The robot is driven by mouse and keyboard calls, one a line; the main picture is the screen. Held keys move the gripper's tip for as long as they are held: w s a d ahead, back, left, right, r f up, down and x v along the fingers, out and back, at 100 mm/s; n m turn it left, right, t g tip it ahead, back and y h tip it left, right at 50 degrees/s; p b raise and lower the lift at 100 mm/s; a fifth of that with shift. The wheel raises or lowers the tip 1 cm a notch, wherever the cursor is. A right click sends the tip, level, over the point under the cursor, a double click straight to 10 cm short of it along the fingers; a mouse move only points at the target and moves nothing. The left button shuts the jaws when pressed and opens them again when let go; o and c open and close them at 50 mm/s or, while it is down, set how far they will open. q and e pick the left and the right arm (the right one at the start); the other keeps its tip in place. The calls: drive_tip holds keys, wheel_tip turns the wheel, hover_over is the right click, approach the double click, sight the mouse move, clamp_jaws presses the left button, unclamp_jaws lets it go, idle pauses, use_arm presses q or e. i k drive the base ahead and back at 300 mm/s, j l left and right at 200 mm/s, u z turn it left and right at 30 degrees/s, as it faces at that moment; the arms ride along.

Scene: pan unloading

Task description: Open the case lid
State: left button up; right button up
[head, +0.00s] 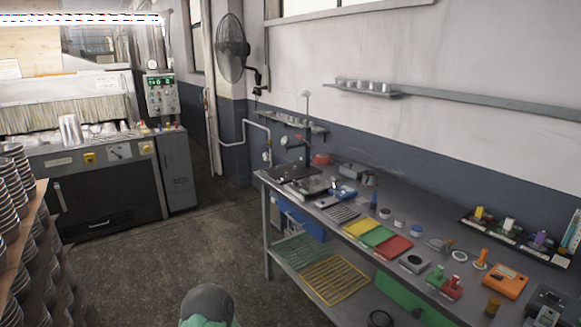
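No thing is clearly recognisable as the case in the head view. An orange box (505,281) with a dark mark on top lies at the right end of the long grey workbench (330,224); it looks closed, but I cannot tell if it is the case. A dark flat-topped unit (291,172) stands at the bench's far left end; its details are too small to read. Neither of my grippers is in view.
Yellow, green and red trays (378,236) lie mid-bench among small tools. A rack with coloured items (510,232) stands at the back right. A large machine (105,180) and stacked pans (14,190) are at left. The floor (160,255) between is mostly open.

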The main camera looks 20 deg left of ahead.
sight(354, 169)
drive_tip(key=u, duration=0.2)
drive_tip(key=i+j+u, duration=0.15)
drive_tip(key=i, duration=0.3)
drive_tip(key=i+j+u, duration=0.15)
drive_tip(key=i, duration=0.3)
